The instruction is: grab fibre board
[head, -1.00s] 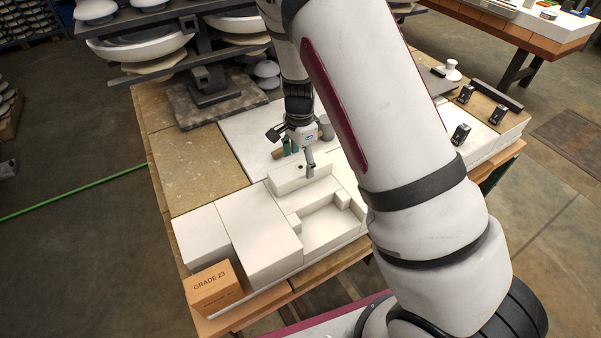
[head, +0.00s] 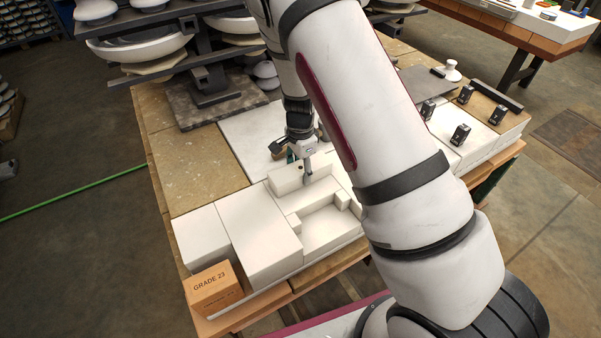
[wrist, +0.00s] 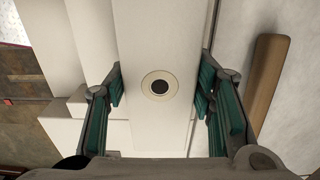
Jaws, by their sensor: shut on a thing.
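A white fibre board block (head: 287,184) with a round dark hole in its top stands among other white pieces on the workbench, in the middle of the head view. In the wrist view the board (wrist: 155,60) runs up the middle, its ringed hole near the centre. My gripper (head: 307,180) is down at the board; in the wrist view my gripper (wrist: 160,90) has one green-padded finger on each side and is shut on it. The board's underside is hidden, so I cannot tell whether it touches what lies below.
White blocks (head: 262,235) and a recessed piece stand close on the near side. An orange box (head: 212,288) marked GRADE 23 is at the near-left corner. A brown rod (wrist: 268,80) lies right of the board. A rack with white insulators (head: 140,48) stands behind.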

